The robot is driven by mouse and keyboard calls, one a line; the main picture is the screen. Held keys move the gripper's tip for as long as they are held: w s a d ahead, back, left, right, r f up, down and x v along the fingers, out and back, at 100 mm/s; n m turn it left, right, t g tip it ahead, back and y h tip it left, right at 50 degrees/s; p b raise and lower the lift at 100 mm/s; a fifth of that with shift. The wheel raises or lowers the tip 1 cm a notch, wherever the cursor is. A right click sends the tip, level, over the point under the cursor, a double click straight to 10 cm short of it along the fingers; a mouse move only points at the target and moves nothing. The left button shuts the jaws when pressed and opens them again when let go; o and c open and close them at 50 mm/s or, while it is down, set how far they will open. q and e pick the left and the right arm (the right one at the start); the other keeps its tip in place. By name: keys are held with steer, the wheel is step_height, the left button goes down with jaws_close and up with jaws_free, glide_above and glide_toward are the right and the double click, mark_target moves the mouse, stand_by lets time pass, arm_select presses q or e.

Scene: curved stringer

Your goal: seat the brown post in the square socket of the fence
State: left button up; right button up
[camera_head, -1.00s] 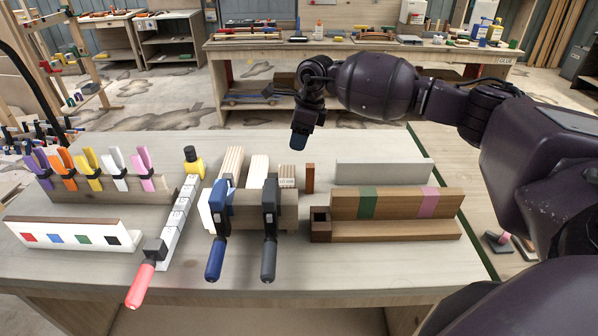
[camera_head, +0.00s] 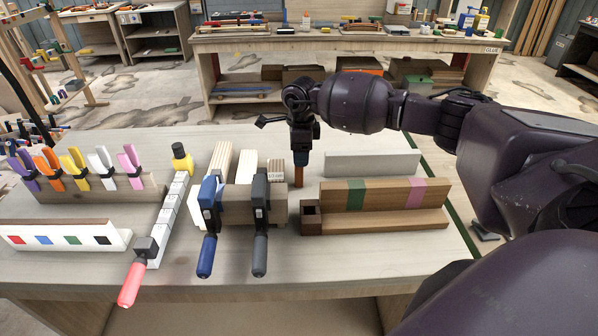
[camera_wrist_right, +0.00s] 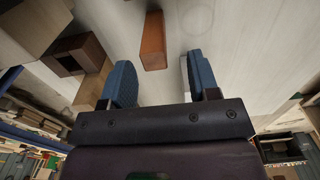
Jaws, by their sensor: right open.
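The brown post (camera_head: 298,177) stands upright on the workbench, just left of the fence. In the right wrist view the post (camera_wrist_right: 153,40) shows as an orange-brown block beyond the fingertips, roughly between their lines. My right gripper (camera_head: 302,158) is over the post's top in the head view. Its two blue fingers (camera_wrist_right: 162,82) are apart, with nothing held. The square socket (camera_head: 310,210) is a dark, open-topped block at the left end of the wooden fence (camera_head: 400,220). The socket block (camera_wrist_right: 78,53) also shows left of the fingers in the wrist view. My left gripper is out of view.
A blue clamp (camera_head: 208,215) and a black clamp (camera_head: 260,215) grip wooden pieces left of the post. A grey-white board (camera_head: 372,163) stands behind the fence. A red-handled tool (camera_head: 130,285) lies farther left. Bare bench top lies in front of the fence.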

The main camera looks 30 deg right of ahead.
mark_target(299, 173)
steer(key=f, duration=0.1)
steer(key=f+p, duration=0.1)
steer(key=f, duration=0.1)
steer(key=shift+s+a+f, duration=0.15)
steer(key=shift+a+f, duration=0.05)
steer(key=shift+a, duration=0.2)
steer(key=shift+d+f, duration=0.1)
steer(key=shift+f, duration=0.35)
steer(key=c, duration=1)
